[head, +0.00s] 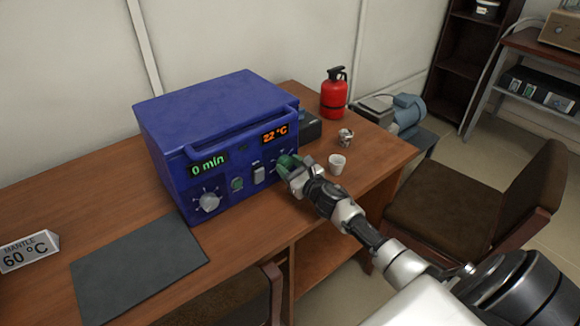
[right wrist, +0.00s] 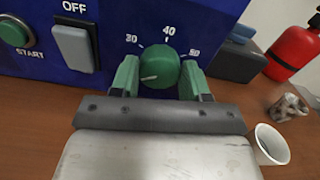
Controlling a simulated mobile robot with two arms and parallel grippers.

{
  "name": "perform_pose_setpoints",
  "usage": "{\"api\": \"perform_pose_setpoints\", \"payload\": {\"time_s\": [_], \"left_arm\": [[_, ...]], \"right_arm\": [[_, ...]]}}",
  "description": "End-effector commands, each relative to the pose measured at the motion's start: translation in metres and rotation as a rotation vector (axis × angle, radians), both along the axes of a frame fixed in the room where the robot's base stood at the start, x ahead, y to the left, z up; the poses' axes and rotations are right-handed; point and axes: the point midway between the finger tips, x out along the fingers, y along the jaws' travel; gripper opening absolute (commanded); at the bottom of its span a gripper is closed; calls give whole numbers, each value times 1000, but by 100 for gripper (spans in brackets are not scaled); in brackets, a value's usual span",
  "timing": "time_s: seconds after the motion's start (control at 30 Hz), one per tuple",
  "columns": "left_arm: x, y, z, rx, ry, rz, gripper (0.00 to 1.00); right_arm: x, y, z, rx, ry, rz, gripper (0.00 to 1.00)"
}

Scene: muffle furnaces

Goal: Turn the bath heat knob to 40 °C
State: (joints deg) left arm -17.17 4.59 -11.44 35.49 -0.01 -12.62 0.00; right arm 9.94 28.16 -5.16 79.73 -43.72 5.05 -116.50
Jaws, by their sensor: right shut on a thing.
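The blue unit (head: 220,140) stands on the desk. Its orange display (head: 275,134) reads 22 °C and its green display (head: 208,164) reads 0 min. The green heat knob (right wrist: 161,66) shows in the right wrist view below scale marks 30, 40 and 50. Its pale pointer line points left and slightly down, below the 30 mark. My right gripper (right wrist: 160,80) is shut on this knob, one green fingertip on each side. In the head view my right gripper (head: 291,168) largely hides the knob. My left gripper is not in view.
A grey switch marked OFF (right wrist: 76,47) and a green START button (right wrist: 14,33) sit left of the knob. A white cup (head: 337,164), a small metal container (head: 345,137) and a red extinguisher (head: 334,97) stand to the right. A placard (head: 28,252) reads MANTLE 60 °C. A dark mat (head: 138,267) lies in front.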

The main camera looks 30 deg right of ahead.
Motion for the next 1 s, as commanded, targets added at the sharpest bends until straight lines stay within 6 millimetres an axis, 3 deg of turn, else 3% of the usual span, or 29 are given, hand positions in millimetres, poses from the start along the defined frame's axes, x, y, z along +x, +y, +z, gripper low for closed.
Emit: {"api": "perform_pose_setpoints", "payload": {"time_s": [0.27, 1.0], "left_arm": [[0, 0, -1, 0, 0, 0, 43], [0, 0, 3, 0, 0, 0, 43]], "right_arm": [[0, -1, 0, 173, 14, 1, 22], [0, -2, 0, 872, 68, 0, 22]]}}
